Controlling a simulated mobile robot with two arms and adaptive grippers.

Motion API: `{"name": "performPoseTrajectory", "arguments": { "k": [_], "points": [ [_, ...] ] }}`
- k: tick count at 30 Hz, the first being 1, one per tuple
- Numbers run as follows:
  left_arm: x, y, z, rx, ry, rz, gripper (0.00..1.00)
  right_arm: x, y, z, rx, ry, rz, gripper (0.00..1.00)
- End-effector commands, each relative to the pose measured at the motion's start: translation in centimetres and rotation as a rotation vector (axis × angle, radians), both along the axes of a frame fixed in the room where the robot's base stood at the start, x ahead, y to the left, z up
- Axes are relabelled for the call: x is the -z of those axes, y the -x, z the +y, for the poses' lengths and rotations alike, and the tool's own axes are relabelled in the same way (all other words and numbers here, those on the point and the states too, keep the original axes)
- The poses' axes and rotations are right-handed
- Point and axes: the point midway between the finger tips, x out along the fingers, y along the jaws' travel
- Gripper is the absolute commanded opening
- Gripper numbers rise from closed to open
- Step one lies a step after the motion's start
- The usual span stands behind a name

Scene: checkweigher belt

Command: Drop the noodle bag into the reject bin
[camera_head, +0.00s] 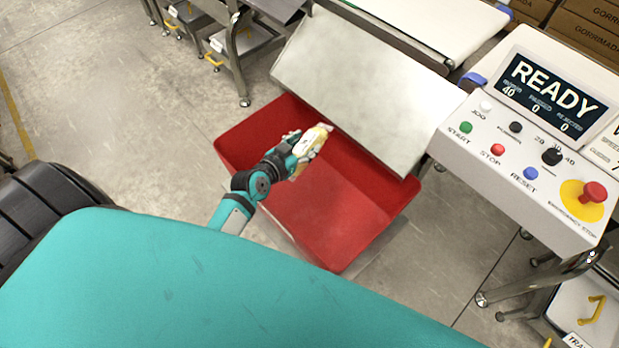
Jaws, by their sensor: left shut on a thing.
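The noodle bag (313,142) is a small pale yellow packet with a whitish end. My left gripper (299,147) is shut on it and partly covers it. The bag appears over the upper part of the reject bin (330,225), seen from above. The bin is a wide, open red box on the floor, and the visible part of its inside looks empty. I cannot tell exactly how high the bag is above the bin floor. My right gripper does not show.
A sloping grey metal chute (355,85) ends over the bin's far side. A white control box (525,135) with a READY screen and several buttons stands to the right. The white belt (440,20) is at the top. Bare floor (120,110) lies to the left.

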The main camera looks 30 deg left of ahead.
Motion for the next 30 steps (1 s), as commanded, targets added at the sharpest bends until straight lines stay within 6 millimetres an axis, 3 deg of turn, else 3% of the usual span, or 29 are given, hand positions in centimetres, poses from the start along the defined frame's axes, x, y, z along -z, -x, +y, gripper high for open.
{"name": "performPoseTrajectory", "arguments": {
  "k": [4,5,11,22,30],
  "points": [
    [-0.2,-0.1,0.0,-0.001,0.000,-0.003,0.00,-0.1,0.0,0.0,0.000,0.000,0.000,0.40],
    [-0.2,-0.1,0.0,-0.001,0.000,-0.003,0.49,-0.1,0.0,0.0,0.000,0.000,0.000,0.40],
    [-0.2,0.0,0.0,0.000,0.000,-0.002,0.75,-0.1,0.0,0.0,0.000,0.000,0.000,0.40],
    [-0.2,0.7,0.1,0.000,0.000,0.003,0.75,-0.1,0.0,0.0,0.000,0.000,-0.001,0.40],
    [-2.2,5.5,0.7,0.001,-0.002,0.003,0.75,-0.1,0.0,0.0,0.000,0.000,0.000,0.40]
  ]
}}
